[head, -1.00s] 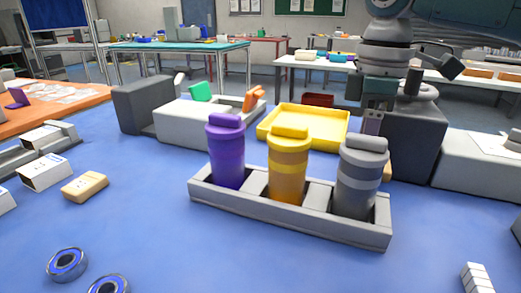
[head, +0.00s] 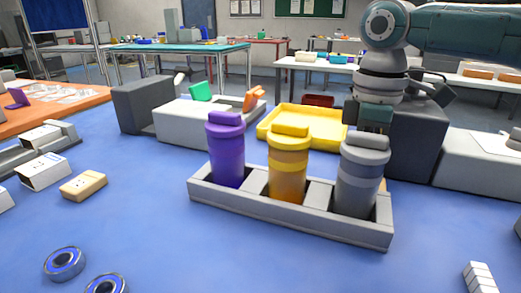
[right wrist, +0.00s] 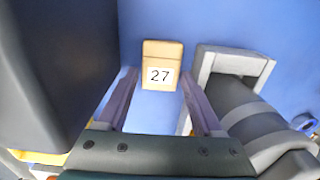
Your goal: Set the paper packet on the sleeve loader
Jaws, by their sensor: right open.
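A tan paper packet (right wrist: 163,53) with a white "27" label lies on the blue table in the right wrist view. My right gripper (right wrist: 159,75) is open over it, with one finger on each side of its near end; I cannot tell whether they touch. In the head view my right gripper hangs behind the grey bottle (head: 361,180), which hides its fingers and most of the packet. Another tan packet (head: 84,186) lies at the left. Beside it is a grey trough (head: 72,140) with white open sleeves (head: 43,172), possibly the sleeve loader. My left gripper is out of view.
A grey rack (head: 270,210) holds a purple bottle (head: 226,155), a yellow bottle (head: 287,165) and the grey one, close to the right gripper. A yellow tray (head: 270,125) and a dark box (head: 415,145) stand behind. The table's front middle is clear.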

